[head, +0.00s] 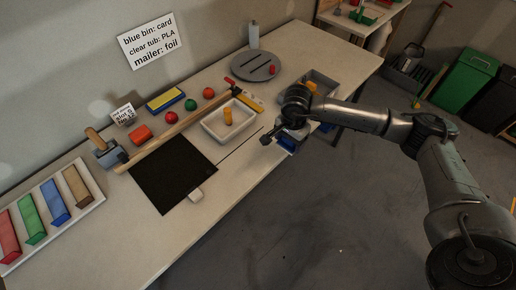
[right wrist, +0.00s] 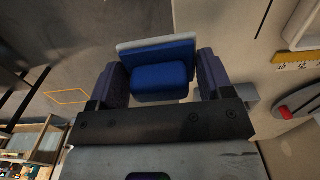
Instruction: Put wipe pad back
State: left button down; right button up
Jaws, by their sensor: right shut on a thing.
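The wipe pad, a blue block with a pale grey-white layer, is between the fingers of my right gripper in the right wrist view (right wrist: 160,76). That gripper (right wrist: 162,82) is shut on it, with one dark finger on each side. In the head view my right gripper (head: 284,138) is by the table's front edge, to the right of the white tray, and the blue of the pad (head: 287,144) shows under it. The gripper partly hides the pad there. My left gripper is not in view.
The white tray (head: 246,132) holds a yellow piece. A grey bin (head: 327,82) stands behind the gripper. A grey turntable (head: 254,66) is at the back. Open floor lies in front.

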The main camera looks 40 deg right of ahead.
send_over(258, 150)
notch_tip(258, 150, down, 7)
jog(key=shift+w+r+b, duration=0.1)
jog(key=shift+b, duration=0.3)
jog(key=shift+f, duration=2.05)
jog(key=shift+f+b, duration=0.2)
jog(key=shift+b, duration=0.15)
jog(key=o, duration=0.9)
jog(key=shift+r, duration=0.1)
